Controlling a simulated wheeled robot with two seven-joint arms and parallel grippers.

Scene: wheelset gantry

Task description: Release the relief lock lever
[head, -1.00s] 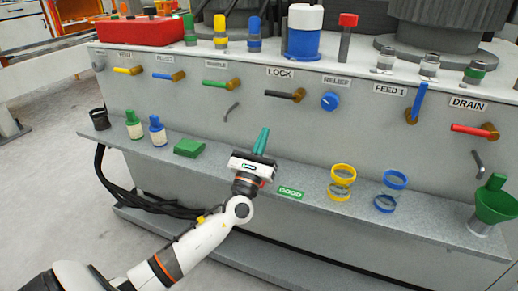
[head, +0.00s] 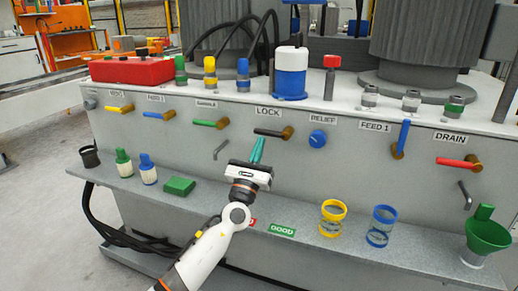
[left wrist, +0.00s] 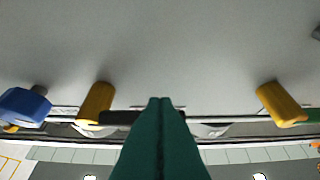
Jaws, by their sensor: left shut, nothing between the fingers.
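The lock lever (head: 270,132) has a black handle lying level, with a brass hub at its right end, under the LOCK label (head: 268,112). The blue relief knob (head: 318,139) sits to its right under the RELIEF label. My left gripper (head: 258,142) is shut and empty, its teal fingers pointing up at the panel just below the handle's left end. In the left wrist view the shut fingertips (left wrist: 160,101) overlap the black handle (left wrist: 118,118), beside its brass hub (left wrist: 97,103). I cannot tell whether they touch. My right gripper is not in view.
A green-handled lever (head: 209,124) is left of the lock lever, and a grey bent handle (head: 221,150) hangs below. The shelf holds a green block (head: 179,187), a yellow-rimmed jar (head: 333,218), a blue-rimmed jar (head: 381,226) and a green funnel (head: 487,235).

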